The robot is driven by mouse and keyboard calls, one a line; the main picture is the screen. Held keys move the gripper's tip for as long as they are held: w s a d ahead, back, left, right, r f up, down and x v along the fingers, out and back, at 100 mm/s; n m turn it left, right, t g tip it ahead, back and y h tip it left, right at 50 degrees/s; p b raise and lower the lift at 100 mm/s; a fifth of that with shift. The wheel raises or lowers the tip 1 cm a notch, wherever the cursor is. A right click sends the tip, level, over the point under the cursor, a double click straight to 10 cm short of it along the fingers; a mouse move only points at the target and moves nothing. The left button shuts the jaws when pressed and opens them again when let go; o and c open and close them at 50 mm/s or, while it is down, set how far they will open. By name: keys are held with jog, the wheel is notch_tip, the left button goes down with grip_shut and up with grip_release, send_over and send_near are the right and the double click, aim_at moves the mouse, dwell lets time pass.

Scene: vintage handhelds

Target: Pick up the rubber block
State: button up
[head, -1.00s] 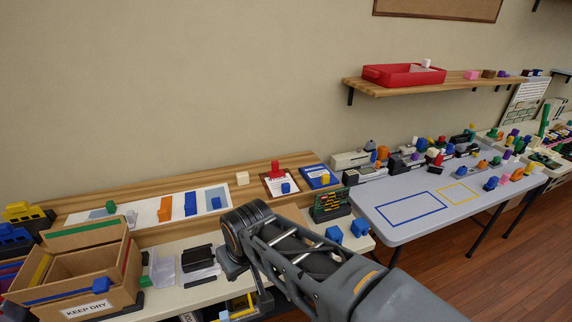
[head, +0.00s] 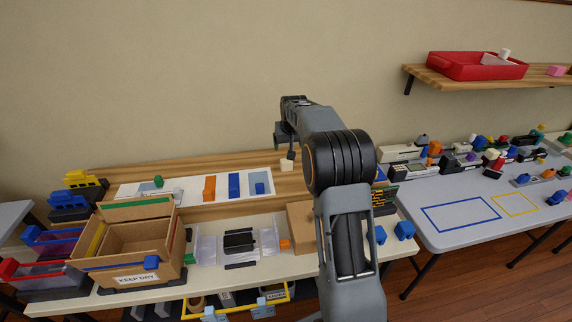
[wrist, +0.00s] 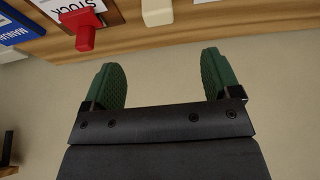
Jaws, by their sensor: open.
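A small cream-white block (head: 287,164), which may be the rubber block, sits on the wooden shelf against the wall. In the wrist view the block (wrist: 157,12) is at the top edge, partly cut off, lined up roughly between the fingers but apart from them. My gripper (wrist: 161,62) is open and empty, with green ribbed pads. In the head view my arm rises in front of the shelf and its end is near the block; the fingers are hard to make out there.
A red stamp-like object (wrist: 86,32) stands beside the block in the wrist view. Orange and blue blocks lie on a white sheet (head: 140,190). A grey table (head: 470,195) holds several items at right.

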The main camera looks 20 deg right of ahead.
jog(key=p, duration=0.1)
send_over(287, 161)
jog(key=s, duration=0.2)
notch_tip(287, 161, down, 7)
jog(key=shift+p+x, duration=1)
jog(key=shift+x, duration=2.45)
jog(key=shift+w+a+r, duration=0.1)
jog(key=shift+a, duration=0.05)
jog(key=shift+c, duration=0.3)
jog(key=c, duration=0.9)
jog(key=shift+c, duration=0.3)
jog(key=shift+r, duration=0.1)
